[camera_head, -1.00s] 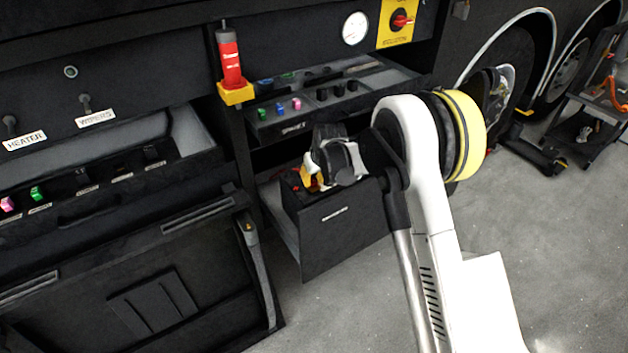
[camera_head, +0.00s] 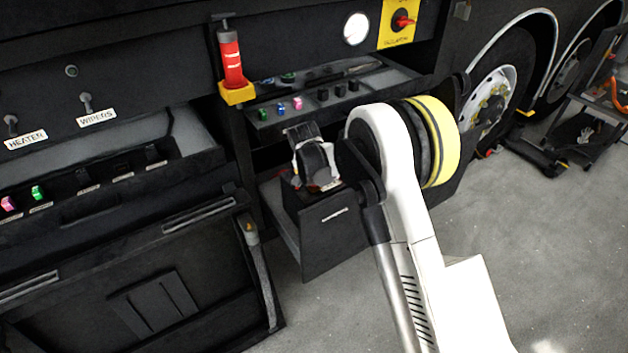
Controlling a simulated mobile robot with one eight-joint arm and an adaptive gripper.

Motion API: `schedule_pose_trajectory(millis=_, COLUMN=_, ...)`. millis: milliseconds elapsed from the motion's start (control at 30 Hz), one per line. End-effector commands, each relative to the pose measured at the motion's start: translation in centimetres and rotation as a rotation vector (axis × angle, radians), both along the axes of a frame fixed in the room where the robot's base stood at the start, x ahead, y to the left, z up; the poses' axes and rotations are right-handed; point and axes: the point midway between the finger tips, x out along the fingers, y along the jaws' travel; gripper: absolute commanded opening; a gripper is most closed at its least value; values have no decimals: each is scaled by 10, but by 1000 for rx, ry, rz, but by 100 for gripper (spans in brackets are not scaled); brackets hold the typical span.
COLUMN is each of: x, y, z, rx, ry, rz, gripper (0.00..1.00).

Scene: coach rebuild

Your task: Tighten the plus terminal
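A dark open drawer or box (camera_head: 335,240) with a small pale label sticks out low at the middle of the coach side. My gripper (camera_head: 308,180) is over its top, at the end of my white arm. The gripper's fingers are hidden behind its own body, so whether they are open or shut does not show. The plus terminal cannot be made out; the gripper and arm cover most of the box's inside.
A red extinguisher-like cylinder (camera_head: 231,62) in a yellow holder hangs above left. A shelf with coloured fuses (camera_head: 281,107) lies above the box. A yellow panel with a red rotary switch (camera_head: 401,22) is at top. Grey floor (camera_head: 560,240) is clear at right.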

Motion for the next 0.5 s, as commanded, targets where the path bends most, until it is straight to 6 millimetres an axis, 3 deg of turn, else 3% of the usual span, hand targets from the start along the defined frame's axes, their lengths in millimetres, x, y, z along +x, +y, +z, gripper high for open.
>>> schedule_pose_trajectory(millis=467, x=0, y=0, z=-1, rx=1, ry=1, rz=-14, gripper=0)
schedule_pose_trajectory(millis=500, x=0, y=0, z=-1, rx=1, ry=1, rz=-14, gripper=32)
